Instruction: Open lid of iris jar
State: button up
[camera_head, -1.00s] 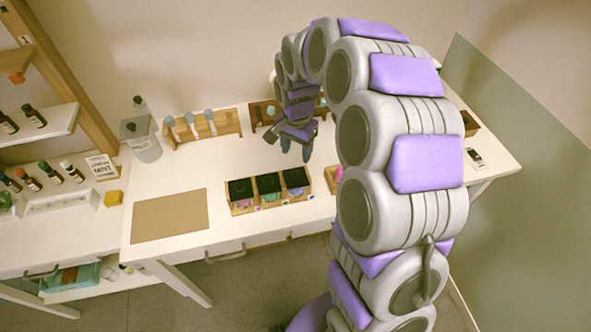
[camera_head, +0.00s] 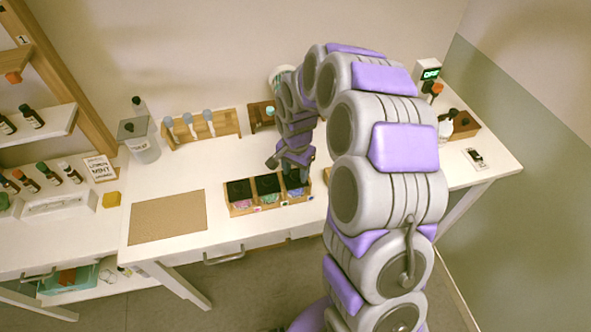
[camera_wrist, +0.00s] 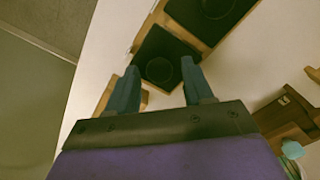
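A wooden tray (camera_head: 240,209) on the white table holds three jars with black square lids. The jar with purple contents (camera_head: 296,191), which I take to be the iris jar, is in the right compartment. My gripper (camera_head: 297,172) is close over it and partly hides its lid. In the wrist view, my gripper (camera_wrist: 160,68) is open and empty. A black lid (camera_wrist: 166,53) with a round centre lies ahead, seen between the fingertips. I cannot tell whether the fingers touch it. A second black lid (camera_wrist: 207,14) shows beyond it.
The pink-filled jar (camera_head: 240,192) and green-filled jar (camera_head: 269,190) sit to the left. A brown mat (camera_head: 167,217) lies farther left. A vial rack (camera_head: 202,130) stands behind. A small wooden box (camera_wrist: 285,118) is at right in the wrist view.

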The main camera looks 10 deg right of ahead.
grip_shut()
jog(key=shift+r, duration=0.1)
dwell(0.5)
